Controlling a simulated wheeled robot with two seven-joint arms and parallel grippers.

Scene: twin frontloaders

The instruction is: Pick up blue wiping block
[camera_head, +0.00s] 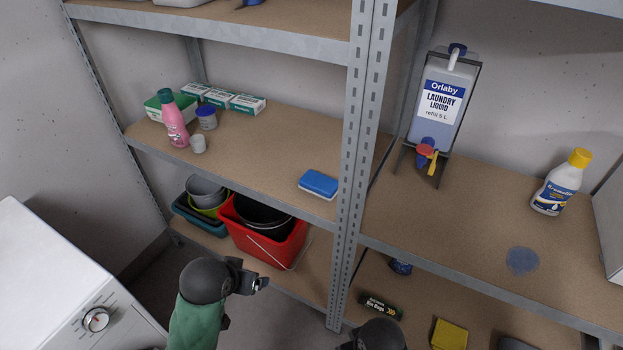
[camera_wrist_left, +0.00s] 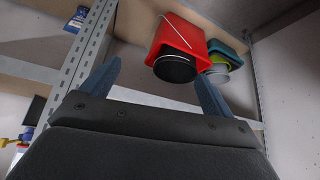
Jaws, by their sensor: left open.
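The blue wiping block (camera_head: 319,184) lies flat near the front edge of the middle shelf in the left bay, just left of the upright post. My left gripper (camera_head: 262,284) is below and to the left of the block, in front of the lower shelf. It is empty and apart from the block. In the left wrist view its two fingers (camera_wrist_left: 158,72) are spread wide. The block cannot be made out in that view. My right arm shows only partly at the bottom edge of the head view, and its fingers cannot be made out.
The metal post (camera_head: 358,150) stands right of the block. A pink bottle (camera_head: 174,122), small tubs and boxes are at the shelf's left. A red bucket (camera_head: 262,236) is on the lower shelf. A white machine (camera_head: 60,285) is at left. The shelf around the block is clear.

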